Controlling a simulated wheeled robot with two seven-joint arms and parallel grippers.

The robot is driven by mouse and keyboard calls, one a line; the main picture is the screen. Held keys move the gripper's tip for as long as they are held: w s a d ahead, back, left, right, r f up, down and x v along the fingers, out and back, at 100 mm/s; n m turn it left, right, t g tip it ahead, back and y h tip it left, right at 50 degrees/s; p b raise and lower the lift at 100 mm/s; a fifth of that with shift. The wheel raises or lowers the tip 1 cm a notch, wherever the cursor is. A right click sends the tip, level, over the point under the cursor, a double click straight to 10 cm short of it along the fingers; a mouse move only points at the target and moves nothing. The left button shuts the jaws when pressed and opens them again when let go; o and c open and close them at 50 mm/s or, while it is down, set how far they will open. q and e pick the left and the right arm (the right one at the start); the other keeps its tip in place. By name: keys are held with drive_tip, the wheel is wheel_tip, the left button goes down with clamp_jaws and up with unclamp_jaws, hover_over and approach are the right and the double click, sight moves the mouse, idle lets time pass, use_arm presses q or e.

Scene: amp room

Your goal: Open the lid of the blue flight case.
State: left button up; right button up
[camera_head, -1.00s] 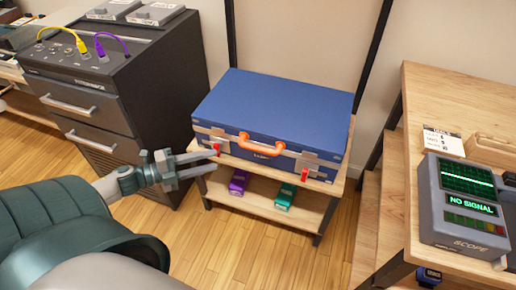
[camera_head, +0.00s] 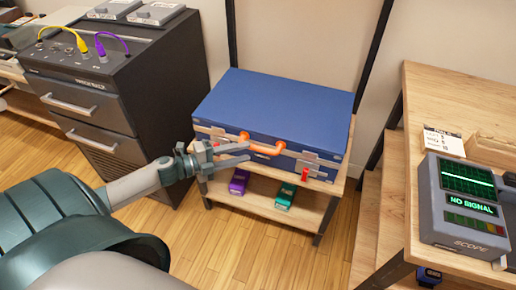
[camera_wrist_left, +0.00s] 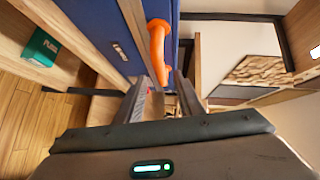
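The blue flight case (camera_head: 275,105) lies flat on a small wooden shelf unit, with its lid shut. An orange handle (camera_head: 265,149) is on its front; the handle also shows large in the left wrist view (camera_wrist_left: 157,45). A red latch (camera_head: 305,174) is at the front right; the left latch is hidden behind my gripper in the head view. My left gripper (camera_head: 249,151) is open at the case's front left, its fingers near the handle's left end. In the left wrist view a bit of red shows between the fingers (camera_wrist_left: 160,92). Whether they touch anything is unclear.
The wooden shelf (camera_head: 262,210) below the case holds a purple box (camera_head: 239,181) and a green box (camera_head: 285,195). A dark drawer cabinet (camera_head: 110,100) stands left. A wooden table (camera_head: 450,95) with a scope (camera_head: 465,205) is right. Floor in front is clear.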

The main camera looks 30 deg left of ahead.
sight(258, 149)
use_arm(q)
drive_tip(key=shift+x, duration=3.2)
clamp_jaws()
